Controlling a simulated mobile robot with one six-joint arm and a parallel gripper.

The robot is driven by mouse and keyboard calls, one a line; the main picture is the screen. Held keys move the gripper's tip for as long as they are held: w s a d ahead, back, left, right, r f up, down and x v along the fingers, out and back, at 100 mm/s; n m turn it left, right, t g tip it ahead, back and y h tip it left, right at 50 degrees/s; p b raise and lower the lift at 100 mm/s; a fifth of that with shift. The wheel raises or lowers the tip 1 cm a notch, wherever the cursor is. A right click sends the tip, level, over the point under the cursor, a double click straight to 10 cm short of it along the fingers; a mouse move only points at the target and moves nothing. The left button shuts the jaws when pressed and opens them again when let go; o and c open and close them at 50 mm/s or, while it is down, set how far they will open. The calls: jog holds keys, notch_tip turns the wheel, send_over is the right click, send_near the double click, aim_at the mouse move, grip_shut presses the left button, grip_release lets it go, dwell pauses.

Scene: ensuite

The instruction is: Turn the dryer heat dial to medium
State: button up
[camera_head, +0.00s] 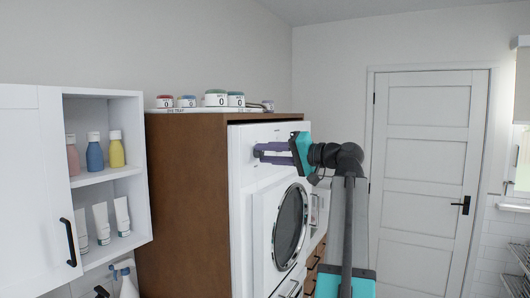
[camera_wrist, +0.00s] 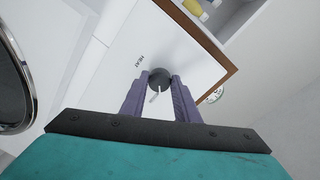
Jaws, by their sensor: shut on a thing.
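The white dryer (camera_head: 247,205) stands in a brown wooden cabinet, with a round glass door (camera_head: 289,226). In the wrist view its heat dial (camera_wrist: 158,76) is a dark round knob with a light pointer, beside the printed word HEAT (camera_wrist: 139,61). My gripper (camera_wrist: 160,88) has its two purple fingers on either side of the dial, shut on it. In the head view my gripper (camera_head: 258,151) reaches the upper front of the dryer, and its fingers hide the dial there. The dial's setting marks are not readable.
A tray (camera_head: 172,110) with several labelled round tins sits on top of the brown cabinet (camera_head: 185,200). A white wall cabinet (camera_head: 35,190) with open shelves of bottles and tubes is at the left. A white door (camera_head: 425,160) is behind at the right.

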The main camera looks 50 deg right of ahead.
jog(key=shift+r+m+p, duration=0.1)
jog(key=shift+m+p, duration=0.35)
jog(key=shift+m, duration=0.75)
jog(key=o, duration=1)
jog(key=shift+o, duration=0.2)
jog(key=shift+s+d, duration=0.1)
jog(key=shift+b+v, duration=0.45)
jog(key=shift+v, duration=0.4)
jog(key=b+v, duration=0.3)
jog(key=v, duration=0.9)
jog(key=shift+b, duration=0.3)
